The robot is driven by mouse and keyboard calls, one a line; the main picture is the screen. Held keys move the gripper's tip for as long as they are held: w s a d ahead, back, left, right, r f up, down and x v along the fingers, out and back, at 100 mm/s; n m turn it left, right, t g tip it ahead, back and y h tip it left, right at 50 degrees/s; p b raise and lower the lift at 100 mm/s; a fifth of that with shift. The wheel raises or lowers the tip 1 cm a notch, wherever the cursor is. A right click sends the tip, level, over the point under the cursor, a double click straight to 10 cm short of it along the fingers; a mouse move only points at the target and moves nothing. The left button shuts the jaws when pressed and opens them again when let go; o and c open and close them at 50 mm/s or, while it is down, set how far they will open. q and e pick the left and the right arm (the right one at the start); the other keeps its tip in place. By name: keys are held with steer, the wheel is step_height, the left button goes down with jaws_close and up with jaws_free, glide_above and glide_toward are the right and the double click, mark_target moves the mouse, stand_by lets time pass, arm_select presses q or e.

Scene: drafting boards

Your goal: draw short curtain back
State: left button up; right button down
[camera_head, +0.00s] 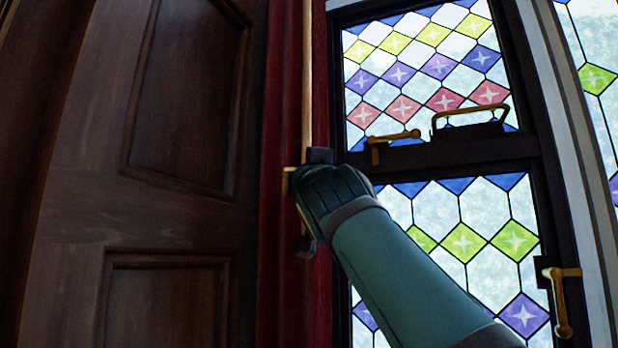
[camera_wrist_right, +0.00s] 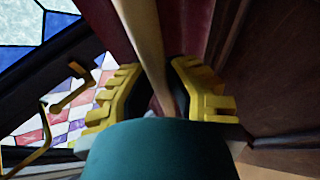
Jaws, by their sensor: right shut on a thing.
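The dark red curtain (camera_head: 282,120) hangs gathered in a narrow vertical strip between the wooden panelling and the stained-glass window. It also shows in the right wrist view (camera_wrist_right: 186,30). A slim pale wooden rod (camera_head: 307,80) runs upright in front of the curtain. My right gripper (camera_head: 300,205) is at the rod's lower visible part, in front of the curtain. In the right wrist view, its yellow fingers (camera_wrist_right: 157,95) stand on either side of the rod (camera_wrist_right: 145,40), shut on it. The rod's top is out of view. My left gripper is not in view.
The dark wooden panelling (camera_head: 190,95) stands close on the left. The stained-glass window (camera_head: 430,70) on the right has a dark frame (camera_head: 470,150), a brass handle (camera_head: 470,110) and brass latches (camera_head: 393,140) that stick out near my right arm.

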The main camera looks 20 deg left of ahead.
steer(key=c, duration=0.9)
jaws_free()
steer(key=shift+d+r, duration=0.1)
steer(key=shift+d, duration=0.1)
